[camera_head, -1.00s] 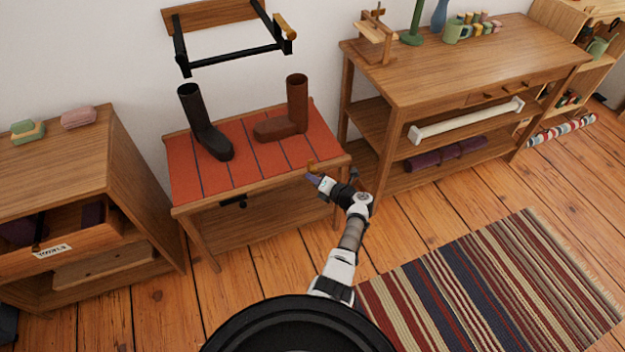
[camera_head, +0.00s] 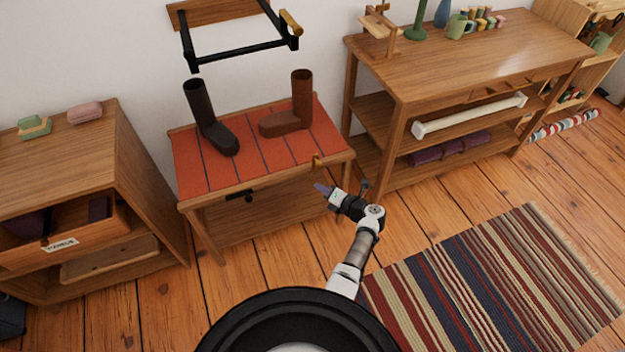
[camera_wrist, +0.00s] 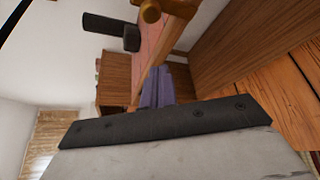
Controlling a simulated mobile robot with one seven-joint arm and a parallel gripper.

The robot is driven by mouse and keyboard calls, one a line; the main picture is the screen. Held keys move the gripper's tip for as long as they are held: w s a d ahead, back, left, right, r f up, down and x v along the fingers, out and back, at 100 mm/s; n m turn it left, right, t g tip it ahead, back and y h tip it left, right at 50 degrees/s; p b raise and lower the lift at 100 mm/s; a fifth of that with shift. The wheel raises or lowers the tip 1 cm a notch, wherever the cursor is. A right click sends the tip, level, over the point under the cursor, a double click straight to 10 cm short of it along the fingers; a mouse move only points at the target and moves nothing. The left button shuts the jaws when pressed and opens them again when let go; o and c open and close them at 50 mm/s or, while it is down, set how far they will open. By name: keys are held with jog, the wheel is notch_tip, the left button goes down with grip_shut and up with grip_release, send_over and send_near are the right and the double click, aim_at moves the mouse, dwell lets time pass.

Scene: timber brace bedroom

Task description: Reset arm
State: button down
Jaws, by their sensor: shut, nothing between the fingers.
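My gripper (camera_head: 321,188) is shut and empty. In the head view it is in front of the right front part of the low bench (camera_head: 262,185), a little below the bench top and apart from it. In the wrist view the bluish fingers of my gripper (camera_wrist: 158,88) show beyond the dark wrist edge, with the bench's wooden edge (camera_wrist: 152,62) close by. A small brass-coloured peg (camera_head: 316,161) is at the bench's front edge.
A dark boot (camera_head: 212,125) and a brown boot (camera_head: 293,110) stand on the bench's red top. A black wall rack (camera_head: 240,50) hangs above. A drawer cabinet (camera_head: 135,180) is left, a wooden table (camera_head: 460,60) right. A striped rug (camera_head: 490,280) lies on open floor.

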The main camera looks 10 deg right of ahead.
jog(key=v, duration=0.4)
jog(key=shift+f, duration=0.1)
